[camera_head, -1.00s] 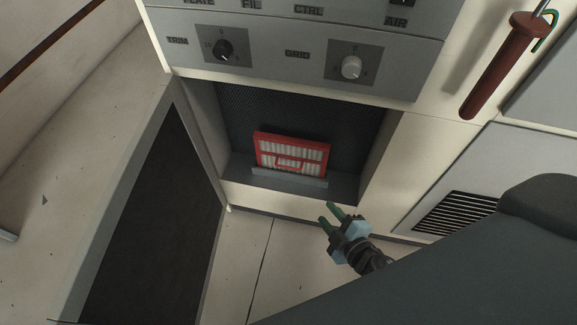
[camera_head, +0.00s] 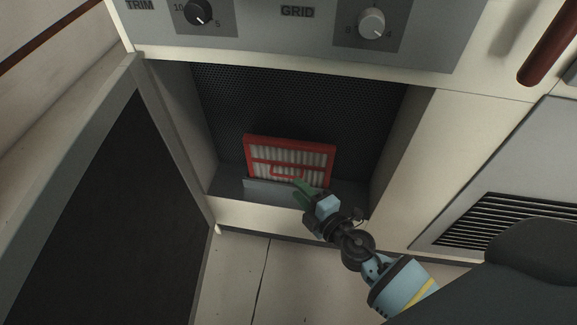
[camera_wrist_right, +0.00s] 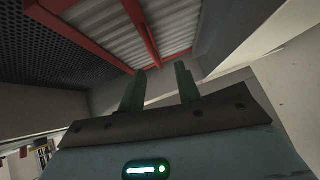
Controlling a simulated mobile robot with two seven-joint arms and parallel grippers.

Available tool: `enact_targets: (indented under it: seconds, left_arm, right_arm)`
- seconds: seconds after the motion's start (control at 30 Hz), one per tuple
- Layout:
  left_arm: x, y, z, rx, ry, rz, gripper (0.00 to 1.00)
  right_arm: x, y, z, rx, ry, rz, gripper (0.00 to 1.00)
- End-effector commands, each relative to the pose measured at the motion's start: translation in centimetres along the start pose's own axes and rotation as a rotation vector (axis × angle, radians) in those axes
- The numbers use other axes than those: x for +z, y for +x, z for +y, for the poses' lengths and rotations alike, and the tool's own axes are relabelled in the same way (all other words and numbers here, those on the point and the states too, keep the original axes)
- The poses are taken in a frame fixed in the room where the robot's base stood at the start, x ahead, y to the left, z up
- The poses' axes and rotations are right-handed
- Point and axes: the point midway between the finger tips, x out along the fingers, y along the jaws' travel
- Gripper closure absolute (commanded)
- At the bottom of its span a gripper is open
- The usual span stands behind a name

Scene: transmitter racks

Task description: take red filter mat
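The red filter mat (camera_head: 290,157) has a red frame, pale pleats and a red handle at its lower front. It leans upright behind a low grey ledge (camera_head: 262,188) inside the open compartment. My right gripper (camera_head: 303,187) is at the mat's lower front, close to the handle, and hides its lower right part. In the right wrist view its two green fingers (camera_wrist_right: 160,72) are apart with nothing clearly between them, and the mat's frame and pleats (camera_wrist_right: 100,45) show just beyond. Whether they touch the mat I cannot tell. My left gripper is not in view.
The compartment has a dark perforated back (camera_head: 300,100) and pale side walls. Its open door (camera_head: 85,190) stands at the left. A knob panel (camera_head: 300,30) is above the opening. A slatted vent (camera_head: 480,222) and a red-brown handle (camera_head: 548,50) are at the right.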

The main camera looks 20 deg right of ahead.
Motion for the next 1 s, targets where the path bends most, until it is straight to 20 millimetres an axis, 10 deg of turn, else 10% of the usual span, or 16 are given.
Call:
enact_targets:
  seconds: [1.0]
  left_arm:
    - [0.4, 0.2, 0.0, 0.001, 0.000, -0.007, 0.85]
  right_arm:
    - [-0.2, 6.7, 0.5, -0.001, 0.002, 0.000, 0.67]
